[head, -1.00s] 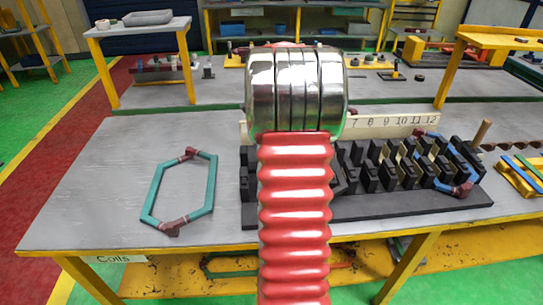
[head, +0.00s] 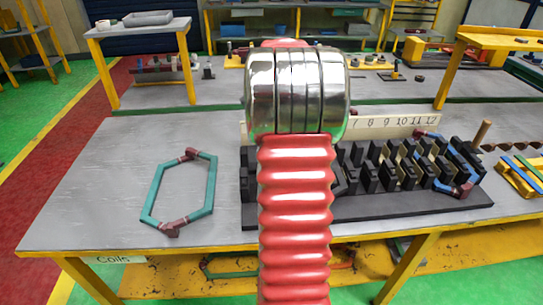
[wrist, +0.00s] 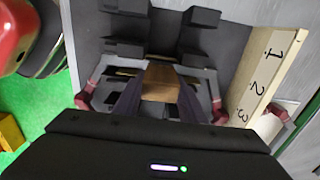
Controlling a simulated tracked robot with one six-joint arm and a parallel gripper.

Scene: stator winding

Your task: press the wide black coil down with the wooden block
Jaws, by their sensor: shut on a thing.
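In the wrist view my gripper (wrist: 159,98) is shut on the wooden block (wrist: 160,80), a brown piece between its two dark fingers. The block is over the slotted black stator fixture (wrist: 126,27). In the head view my arm hides the gripper, block and this coil. The fixture's right part (head: 380,208) shows there.
A numbered board (wrist: 264,85) stands along the fixture. A teal coil (head: 208,190) lies on the grey table (head: 95,190) at left. A blue coil (head: 461,160) sits at the fixture's right end, near a wooden handle (head: 482,132). The table's left part is otherwise clear.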

